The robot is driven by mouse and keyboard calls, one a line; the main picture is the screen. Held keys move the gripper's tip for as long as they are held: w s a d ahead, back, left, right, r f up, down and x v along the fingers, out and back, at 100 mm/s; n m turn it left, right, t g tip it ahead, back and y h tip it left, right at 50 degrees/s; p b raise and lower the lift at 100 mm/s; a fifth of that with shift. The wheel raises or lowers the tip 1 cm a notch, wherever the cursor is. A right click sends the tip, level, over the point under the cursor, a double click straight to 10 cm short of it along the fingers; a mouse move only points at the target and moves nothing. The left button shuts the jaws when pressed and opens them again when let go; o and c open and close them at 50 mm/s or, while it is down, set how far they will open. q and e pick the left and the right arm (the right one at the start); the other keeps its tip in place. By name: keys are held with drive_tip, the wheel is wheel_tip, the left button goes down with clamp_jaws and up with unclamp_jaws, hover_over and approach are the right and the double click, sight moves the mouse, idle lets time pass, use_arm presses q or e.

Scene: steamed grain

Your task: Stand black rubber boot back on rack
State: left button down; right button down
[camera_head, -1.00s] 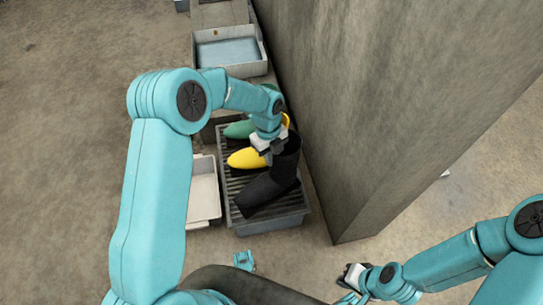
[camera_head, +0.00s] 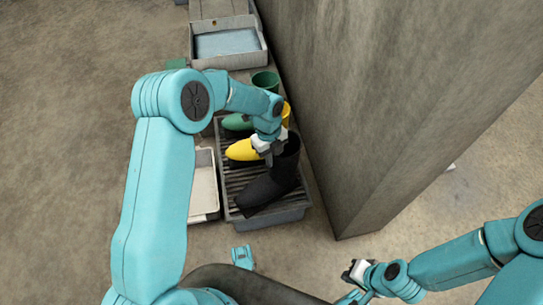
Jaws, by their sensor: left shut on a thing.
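The black rubber boot (camera_head: 272,188) is at the front end of the slatted grey rack (camera_head: 234,185), its toe toward the lower left and its shaft up at the right. My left gripper (camera_head: 268,152) is shut on the boot near the top of its shaft. The boot looks upright over the slats; I cannot tell whether its sole touches them. A yellow boot (camera_head: 242,150) and a green boot (camera_head: 236,122) stand behind it on the rack, partly hidden by my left arm. My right gripper (camera_head: 353,273) is low at the bottom right, away from the rack; its jaw opening is unclear.
A concrete wall (camera_head: 345,110) rises close along the rack's right side. A pale tray (camera_head: 204,187) lies against the rack's left side. A grey basin with water (camera_head: 228,46) stands behind. The floor (camera_head: 60,170) at the left is clear.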

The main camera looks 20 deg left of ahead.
use_arm(q)
drive_tip(key=shift+f+b, duration=0.35)
drive_tip(key=shift+f, duration=0.15)
drive_tip(key=c, duration=1.1)
unclamp_jaws()
drive_tip(key=shift+f, duration=0.1)
wheel_tip(320, 180, up, 16)
drive_tip(key=w+a+p, duration=0.1)
drive_tip(key=p, duration=0.5)
drive_tip(key=shift+a+r, duration=0.2)
drive_tip(key=shift+a, duration=0.1)
